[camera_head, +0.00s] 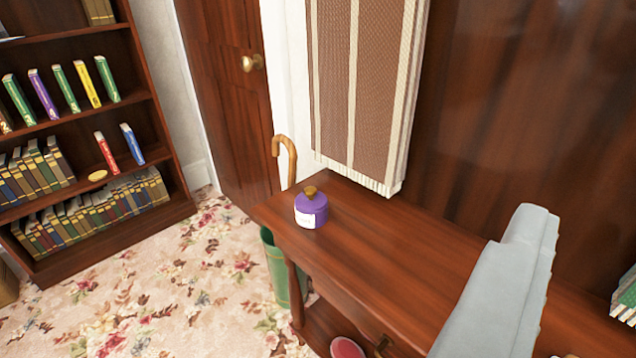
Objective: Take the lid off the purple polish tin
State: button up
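The purple polish tin (312,212) stands upright near the left end of a dark wooden side table (390,250). It has a white label on its front. Its lid (311,199) is on, with a brown knob on top. A pale grey part that looks like my gripper (527,225) rises from the lower right, in front of the table. It is well to the right of the tin and apart from it. Only one grey shape shows, so its fingers and any opening between them cannot be made out.
A striped woven hanging (365,85) hangs behind the tin. A walking stick (288,158) and a green bin (274,265) stand at the table's left end. Green books (626,298) are at the right edge. A bookcase (75,150) stands left; the floral carpet (150,290) is clear.

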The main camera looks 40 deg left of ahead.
aim_at(310, 200)
jog(key=u, duration=1.05)
